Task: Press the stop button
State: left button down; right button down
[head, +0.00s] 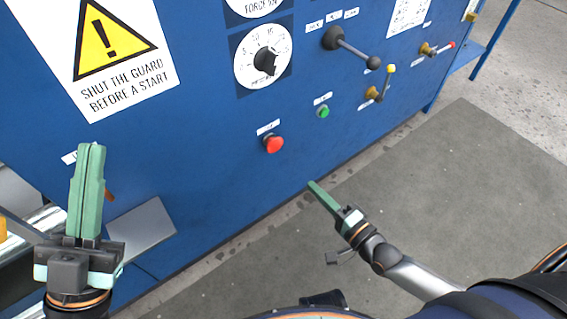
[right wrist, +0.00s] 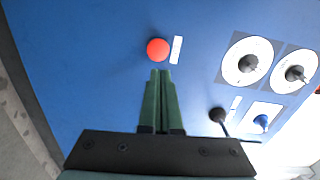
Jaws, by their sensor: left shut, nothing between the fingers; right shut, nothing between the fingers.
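The red stop button (head: 273,144) is a mushroom-shaped knob on the blue panel, under a small white label. It also shows in the right wrist view (right wrist: 158,49), just beyond the fingertips. My right gripper (head: 314,186) is shut and empty, below and to the right of the button in the head view. In the right wrist view its green fingers (right wrist: 161,74) point at the button, and a small gap shows between them and it in the picture. My left gripper (head: 91,150) is shut and empty at the far left, pointing up in front of the panel.
A green button (head: 323,111) sits up and right of the red one. A warning sign (head: 110,90) is at left. Grey floor lies at right.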

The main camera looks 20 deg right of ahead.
aim_at(276, 146)
pick_arm(q)
jog(key=shift+s+r+m+h, duration=0.25)
jog(key=shift+s+m+h, duration=0.15)
jog(key=shift+m+h, duration=0.3)
pick_arm(e)
jog(key=shift+w+d+f+m, duration=0.25)
jog(key=shift+f+m, duration=0.1)
jog(key=shift+m, duration=0.15)
jog(key=shift+w, duration=0.1)
